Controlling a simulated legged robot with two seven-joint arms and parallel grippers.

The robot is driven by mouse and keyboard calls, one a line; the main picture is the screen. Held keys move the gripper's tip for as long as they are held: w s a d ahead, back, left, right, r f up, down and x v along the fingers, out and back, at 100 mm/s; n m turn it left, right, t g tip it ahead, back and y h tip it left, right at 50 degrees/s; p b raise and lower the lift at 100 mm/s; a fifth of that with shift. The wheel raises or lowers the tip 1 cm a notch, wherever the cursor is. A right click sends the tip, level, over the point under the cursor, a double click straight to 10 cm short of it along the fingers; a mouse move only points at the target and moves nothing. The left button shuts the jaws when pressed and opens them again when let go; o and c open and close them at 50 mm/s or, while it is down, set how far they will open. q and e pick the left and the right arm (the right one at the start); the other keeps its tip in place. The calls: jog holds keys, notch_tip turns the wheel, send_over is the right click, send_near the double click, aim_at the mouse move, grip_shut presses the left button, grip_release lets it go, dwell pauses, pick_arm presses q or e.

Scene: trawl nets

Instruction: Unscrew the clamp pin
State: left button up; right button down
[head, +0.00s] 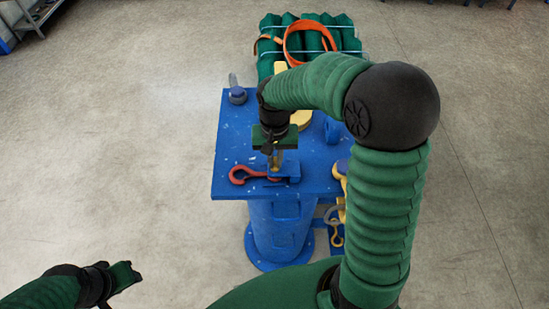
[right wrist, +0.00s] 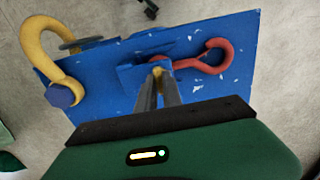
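A blue clamp (head: 287,171) sits at the front of a blue bench top, with a red hook (head: 241,176) running into it from the left. It also shows in the right wrist view (right wrist: 130,76), with the red hook (right wrist: 218,55) to its right. My right gripper (head: 276,168) points down over the clamp. In the right wrist view its two dark fingers (right wrist: 158,82) are close together around the yellowish clamp pin (right wrist: 157,70); most of the pin is hidden between them. My left gripper (head: 128,277) is low at the left, away from the bench; its opening is unclear.
The blue bench top (head: 232,140) stands on a blue pedestal. A grey shackle with a blue base (head: 237,94) is at its back left. Yellow hardware (head: 340,185) hangs at its right edge. Green netting with an orange strap (head: 308,35) lies behind.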

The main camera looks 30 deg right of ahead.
jog(key=shift+w, duration=0.2)
jog(key=shift+s+d, duration=0.1)
jog(key=shift+r, duration=0.1)
jog(key=shift+n, duration=0.4)
